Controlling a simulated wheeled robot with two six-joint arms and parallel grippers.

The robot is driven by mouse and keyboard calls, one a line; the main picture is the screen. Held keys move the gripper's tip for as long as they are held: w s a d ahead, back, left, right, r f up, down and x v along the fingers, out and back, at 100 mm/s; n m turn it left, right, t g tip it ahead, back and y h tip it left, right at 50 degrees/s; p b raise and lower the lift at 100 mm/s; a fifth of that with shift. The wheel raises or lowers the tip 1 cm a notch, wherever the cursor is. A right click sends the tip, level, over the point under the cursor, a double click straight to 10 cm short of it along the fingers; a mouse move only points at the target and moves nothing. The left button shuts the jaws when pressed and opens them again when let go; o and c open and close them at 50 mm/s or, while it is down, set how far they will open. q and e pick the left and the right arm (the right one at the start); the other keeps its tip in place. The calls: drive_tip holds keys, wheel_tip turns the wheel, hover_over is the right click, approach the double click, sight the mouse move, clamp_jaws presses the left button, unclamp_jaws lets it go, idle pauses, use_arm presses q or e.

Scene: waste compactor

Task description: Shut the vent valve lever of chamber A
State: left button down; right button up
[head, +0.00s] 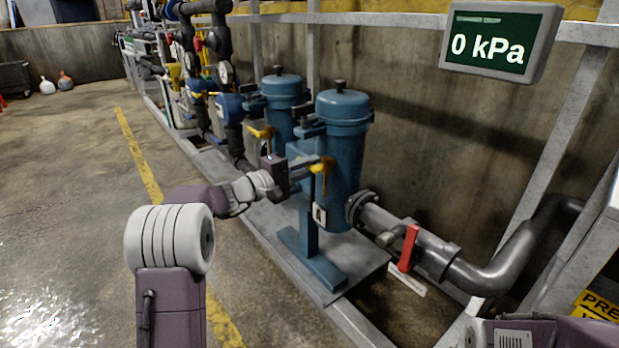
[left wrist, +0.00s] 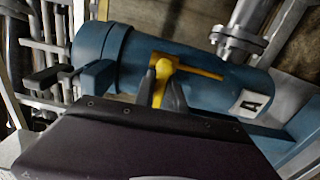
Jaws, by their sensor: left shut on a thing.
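Chamber A is the nearer blue cylinder (head: 341,140), marked with a white "A" plate (head: 320,216); the plate also shows in the left wrist view (left wrist: 254,103). Its yellow vent valve lever (head: 326,178) is on the front side, with its arm hanging down along the cylinder. In the left wrist view the yellow lever (left wrist: 200,71) points along the cylinder towards the "A" plate. My left gripper (head: 311,168) is shut on the yellow piece at the lever's upper end, its fingertips (left wrist: 165,80) on either side. My right gripper is not in view.
A second blue chamber (head: 283,110) with its own yellow lever (head: 262,132) stands behind. A red-handled valve (head: 408,248) sits on the grey pipe at right. The display (head: 497,43) reads 0 kPa. The floor at left is open.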

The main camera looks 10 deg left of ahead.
use_arm(q)
drive_tip(key=shift+m, duration=0.3)
idle(0.4)
drive_tip(key=c, duration=1.4)
unclamp_jaws()
drive_tip(key=p+v, duration=0.2)
drive_tip(key=v, duration=0.7)
drive_tip(key=shift+p, duration=0.4)
